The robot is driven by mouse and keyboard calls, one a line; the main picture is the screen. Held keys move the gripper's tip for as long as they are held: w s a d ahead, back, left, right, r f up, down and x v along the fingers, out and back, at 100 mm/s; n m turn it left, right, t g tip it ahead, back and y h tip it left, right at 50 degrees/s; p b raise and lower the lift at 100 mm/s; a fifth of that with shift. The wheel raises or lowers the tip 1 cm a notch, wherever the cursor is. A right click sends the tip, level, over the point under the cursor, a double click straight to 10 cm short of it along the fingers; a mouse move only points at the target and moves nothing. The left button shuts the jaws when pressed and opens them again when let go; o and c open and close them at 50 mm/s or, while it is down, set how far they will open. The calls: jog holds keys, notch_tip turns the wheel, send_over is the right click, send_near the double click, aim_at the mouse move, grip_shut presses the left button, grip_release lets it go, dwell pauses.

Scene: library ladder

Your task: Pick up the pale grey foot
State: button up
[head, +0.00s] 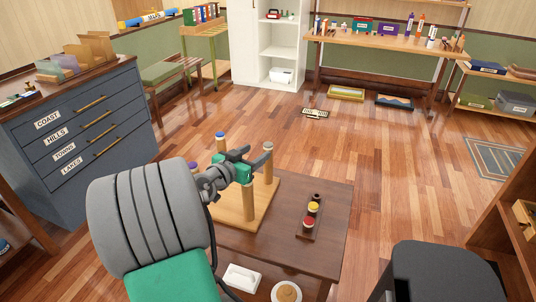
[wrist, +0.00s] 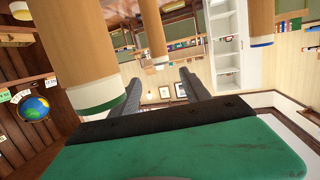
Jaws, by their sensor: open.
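The pale grey foot (head: 267,146) caps the top of a wooden post at the right of an upright post stand (head: 232,221) on the low table. In the wrist view, which is upside down, the pale grey foot (wrist: 160,66) is farther off, between my two fingers. My gripper (head: 259,156) is open and empty, and its fingers point toward that post. The fingers also show in the wrist view (wrist: 160,80). A green-and-white foot (wrist: 98,97) on a nearer post is close beside one finger. That front post's top is hidden in the head view.
A blue foot (head: 221,135) and a purple foot (head: 193,166) cap other posts. A dark tray (head: 304,236) with small red and yellow-topped items lies right of the stand. A dark stool (head: 440,270) stands at lower right. The floor beyond the table is mostly clear.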

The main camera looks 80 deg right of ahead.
aim_at(267, 144)
jog(key=x, duration=0.4)
jog(key=p+x, duration=0.1)
jog(key=x, duration=0.4)
jog(key=shift+w+d+f, duration=0.15)
jog(key=shift+f, duration=0.1)
jog(key=shift+c, duration=0.3)
grip_shut()
